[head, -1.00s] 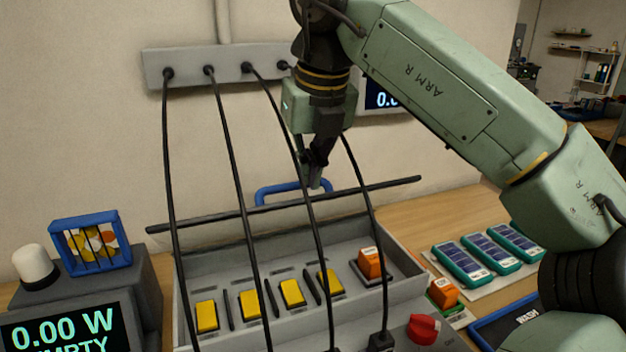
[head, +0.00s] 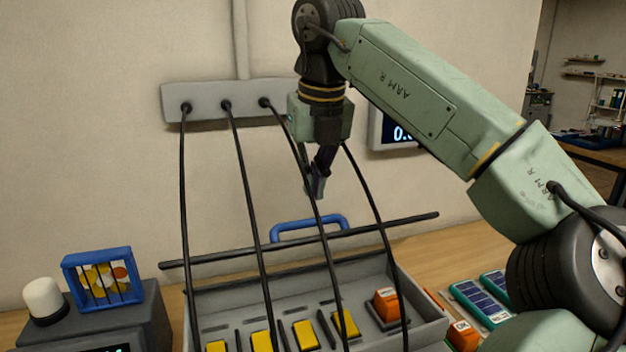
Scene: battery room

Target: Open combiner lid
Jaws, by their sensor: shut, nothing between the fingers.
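The combiner (head: 427,312) is a grey box on the bench with its lid raised, so I look into its inside. The lid shows edge-on as a thin dark bar (head: 400,223) along the back, with a blue handle (head: 309,222) standing behind it. Inside are several yellow blocks (head: 306,335) and an orange block (head: 386,303). My gripper (head: 316,192) is shut and empty. It points down above the handle, apart from it, with a black cable passing close in front.
Several black cables (head: 249,203) run from the grey wall strip (head: 205,93) down across the combiner. A blue caged box (head: 103,276) and white dome lamp (head: 44,299) stand left. Blue-green panels (head: 482,301) and an orange block (head: 463,335) lie right. A display (head: 385,132) hangs behind my arm.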

